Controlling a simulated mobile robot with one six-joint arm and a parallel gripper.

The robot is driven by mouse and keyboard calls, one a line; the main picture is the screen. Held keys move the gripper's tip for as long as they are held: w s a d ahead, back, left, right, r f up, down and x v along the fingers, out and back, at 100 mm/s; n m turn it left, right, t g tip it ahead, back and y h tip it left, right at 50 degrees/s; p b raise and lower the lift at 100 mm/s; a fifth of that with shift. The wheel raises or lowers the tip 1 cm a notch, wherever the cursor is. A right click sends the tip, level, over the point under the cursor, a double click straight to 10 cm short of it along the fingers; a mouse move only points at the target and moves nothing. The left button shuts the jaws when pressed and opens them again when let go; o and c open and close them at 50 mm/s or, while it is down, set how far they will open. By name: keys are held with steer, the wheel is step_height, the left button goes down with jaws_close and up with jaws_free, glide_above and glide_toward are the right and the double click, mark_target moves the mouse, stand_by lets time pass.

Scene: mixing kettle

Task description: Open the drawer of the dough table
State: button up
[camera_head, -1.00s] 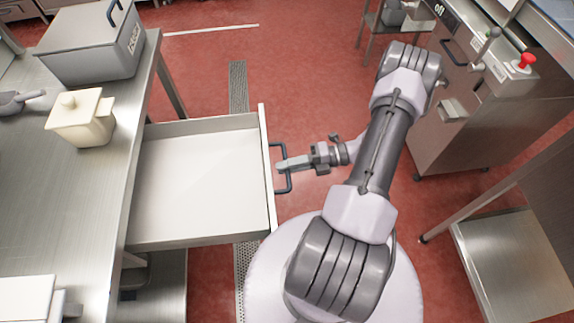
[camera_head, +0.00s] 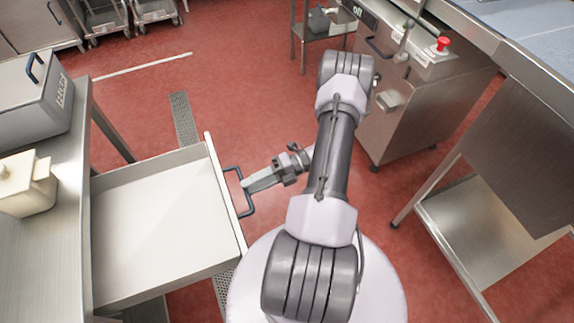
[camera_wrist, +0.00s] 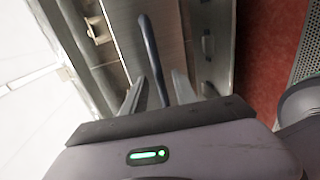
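The drawer (camera_head: 160,225) of the dough table (camera_head: 52,255) is pulled well out, and its empty pale inside shows in the head view. Its dark bar handle (camera_head: 248,200) is on the drawer front, facing my arm. My gripper (camera_head: 246,184) is at this handle, its tips at the outer bar. In the wrist view the handle (camera_wrist: 151,55) runs between the two fingers (camera_wrist: 158,80), with a visible gap on each side, so the gripper looks open around it. The far ends of the fingertips are hard to make out in the head view.
A grey lidded box (camera_head: 30,105) and a cream container (camera_head: 25,185) stand on the dough table. A steel machine (camera_head: 420,100) with a red button is at the upper right, and a steel table with a lower shelf (camera_head: 470,220) is at right. Red floor is free beyond the drawer.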

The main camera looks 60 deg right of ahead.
steer(key=p+v, duration=0.1)
steer(key=v, duration=1.4)
steer(key=shift+p, duration=0.35)
